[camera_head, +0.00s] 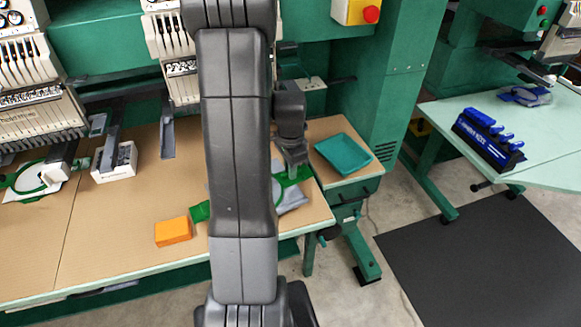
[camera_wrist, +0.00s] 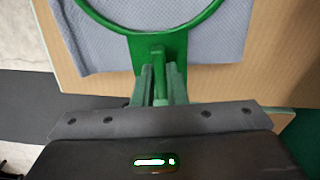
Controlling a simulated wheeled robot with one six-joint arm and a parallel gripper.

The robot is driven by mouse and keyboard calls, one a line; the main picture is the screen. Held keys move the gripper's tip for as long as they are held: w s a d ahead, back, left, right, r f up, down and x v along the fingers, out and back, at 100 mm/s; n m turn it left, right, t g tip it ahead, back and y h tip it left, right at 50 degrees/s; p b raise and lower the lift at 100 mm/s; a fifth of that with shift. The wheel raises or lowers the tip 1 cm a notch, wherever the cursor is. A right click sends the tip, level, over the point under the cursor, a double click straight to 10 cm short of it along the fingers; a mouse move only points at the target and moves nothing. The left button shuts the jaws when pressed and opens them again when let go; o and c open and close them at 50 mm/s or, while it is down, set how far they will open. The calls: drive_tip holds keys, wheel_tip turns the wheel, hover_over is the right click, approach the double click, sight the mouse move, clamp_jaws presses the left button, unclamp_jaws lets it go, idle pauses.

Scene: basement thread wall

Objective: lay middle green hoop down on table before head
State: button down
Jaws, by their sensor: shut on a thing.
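A green hoop (camera_wrist: 175,48) shows in the wrist view, with a grey-blue cloth (camera_wrist: 225,40) under or behind it. My gripper (camera_wrist: 159,75) is shut on the hoop's flat green bracket. In the head view my gripper (camera_head: 296,172) is at the right part of the tan table (camera_head: 130,225), by the green hoop (camera_head: 281,192) and the grey cloth (camera_head: 297,196). My arm hides much of the hoop there. The hoop appears flat, at or very near the table; I cannot tell whether it touches.
An orange block (camera_head: 173,231) lies left of my arm. A teal tray (camera_head: 343,155) is on the side stand at right. Another hoop (camera_head: 30,175) is at the far left machine, near a white box (camera_head: 114,162). A blue rack (camera_head: 488,140) stands on the right table.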

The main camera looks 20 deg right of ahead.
drive_tip(key=shift+f, duration=0.1)
idle(0.4)
drive_tip(key=c, duration=1.4)
unclamp_jaws()
wheel_tip(320, 180, up, 14)
drive_tip(key=shift+f, duration=0.15)
wheel_tip(320, 180, down, 14)
drive_tip(key=shift+r, duration=0.25)
